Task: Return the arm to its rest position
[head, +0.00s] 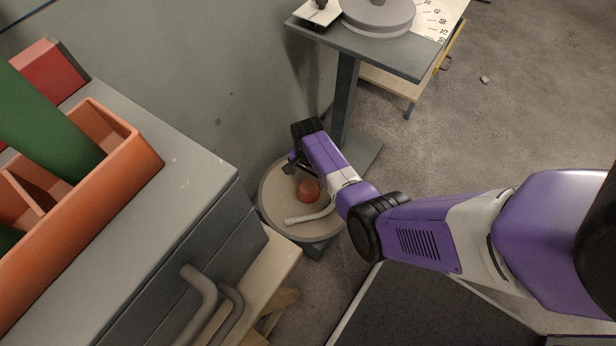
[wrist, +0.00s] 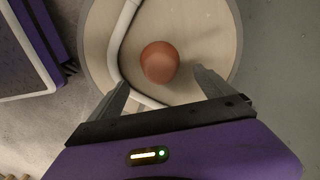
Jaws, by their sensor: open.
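My purple and white arm (head: 425,232) reaches from the right edge to the middle of the head view. Its end, my gripper (head: 291,166), is over a round pale-topped stand (head: 272,205). In the wrist view my gripper (wrist: 162,88) has its two grey fingers wide apart with nothing held between them. A reddish-brown ball (wrist: 160,62) and a bent white conduit piece (wrist: 117,42) lie on the round top beyond the fingertips. The ball also shows in the head view (head: 308,191), beside the conduit (head: 309,216). The exact height of my gripper above the top is unclear.
At left, a grey cabinet (head: 190,190) bears an orange divided box (head: 120,150) with a green cylinder (head: 45,125). Its grey handles (head: 205,290) stick out near the stand. A grey post table (head: 400,55) with a disc (head: 378,14) stands behind. Open floor (head: 520,110) lies at right.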

